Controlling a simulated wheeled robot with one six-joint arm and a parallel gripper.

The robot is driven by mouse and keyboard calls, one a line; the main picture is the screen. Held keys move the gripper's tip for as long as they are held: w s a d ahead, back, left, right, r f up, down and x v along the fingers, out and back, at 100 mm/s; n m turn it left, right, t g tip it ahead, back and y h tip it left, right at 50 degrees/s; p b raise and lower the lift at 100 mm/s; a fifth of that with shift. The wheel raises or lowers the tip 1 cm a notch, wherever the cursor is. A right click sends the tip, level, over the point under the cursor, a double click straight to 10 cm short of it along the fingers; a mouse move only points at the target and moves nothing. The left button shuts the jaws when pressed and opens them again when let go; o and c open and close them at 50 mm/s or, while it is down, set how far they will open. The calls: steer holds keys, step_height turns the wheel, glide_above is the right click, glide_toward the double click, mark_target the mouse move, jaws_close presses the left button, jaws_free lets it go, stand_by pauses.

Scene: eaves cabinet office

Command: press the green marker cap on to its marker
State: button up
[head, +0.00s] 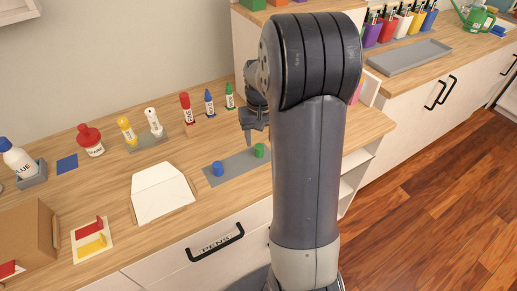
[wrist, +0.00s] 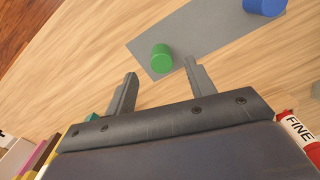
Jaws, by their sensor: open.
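The green marker cap (head: 260,150) stands on a grey mat (head: 238,164) on the worktop. In the wrist view the green cap (wrist: 161,57) lies ahead of my gripper (wrist: 160,75), near the gap between the fingertips and apart from them. My gripper is open and empty; in the head view it is above the worktop, behind the mat, partly hidden by my arm. The green marker (head: 229,96) stands upright at the back of the worktop, to the left of my gripper.
A blue cap (head: 217,168) shares the mat. Blue (head: 209,104) and red (head: 187,108) markers stand left of the green one; the red marker (wrist: 299,134) is close to my gripper in the wrist view. A white envelope (head: 160,192) lies left of the mat.

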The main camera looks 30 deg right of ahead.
mark_target(259, 146)
step_height(259, 146, down, 5)
steer(key=shift+w+f+p, duration=0.1)
steer(key=shift+w+p, duration=0.05)
steer(key=shift+p, duration=0.15)
steer(key=c, duration=1.1)
